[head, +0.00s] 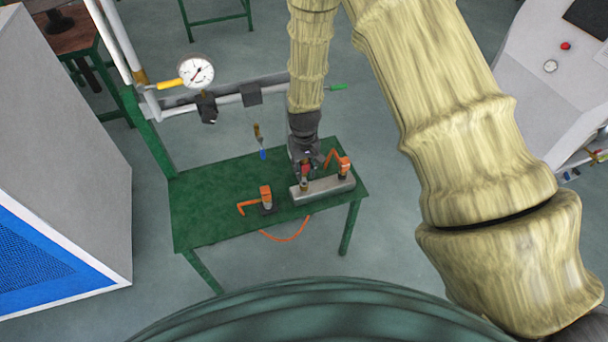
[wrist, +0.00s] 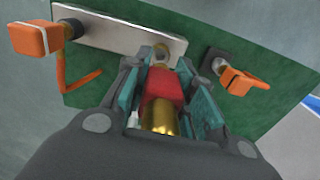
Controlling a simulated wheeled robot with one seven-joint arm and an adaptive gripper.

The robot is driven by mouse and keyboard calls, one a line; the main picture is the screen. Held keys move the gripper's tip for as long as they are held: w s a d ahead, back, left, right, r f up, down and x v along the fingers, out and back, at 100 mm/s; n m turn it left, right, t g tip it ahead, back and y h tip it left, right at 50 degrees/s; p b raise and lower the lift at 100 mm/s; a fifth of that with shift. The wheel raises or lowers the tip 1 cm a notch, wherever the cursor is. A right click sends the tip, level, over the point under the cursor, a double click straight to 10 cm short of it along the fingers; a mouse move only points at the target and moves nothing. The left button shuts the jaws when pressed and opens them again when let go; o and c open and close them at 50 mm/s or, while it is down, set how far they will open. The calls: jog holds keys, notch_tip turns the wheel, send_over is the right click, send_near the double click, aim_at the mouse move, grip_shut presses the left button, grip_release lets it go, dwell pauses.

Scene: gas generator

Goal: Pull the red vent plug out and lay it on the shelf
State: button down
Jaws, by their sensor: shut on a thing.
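The red vent plug (wrist: 161,90) sits between the fingers of my gripper (wrist: 166,97) in the wrist view, its brass end towards the camera. My gripper is shut on it. In the head view my gripper (head: 305,166) points down over the silver block (head: 325,190) on the green shelf (head: 205,205). A brass fitting (wrist: 160,54) on the block shows just beyond the plug. I cannot tell whether the plug is still seated in it or clear of it.
Orange-handled valves stand at the block's right end (head: 343,164) and left of it (head: 265,196). A blue-tipped tool (head: 262,153) is near the shelf's back edge. A gauge (head: 196,71) and pipes stand behind. The shelf's left part is clear.

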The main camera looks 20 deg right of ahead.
aim_at(304, 163)
jog(key=shift+r+p, duration=1.05)
jog(key=shift+r, duration=0.5)
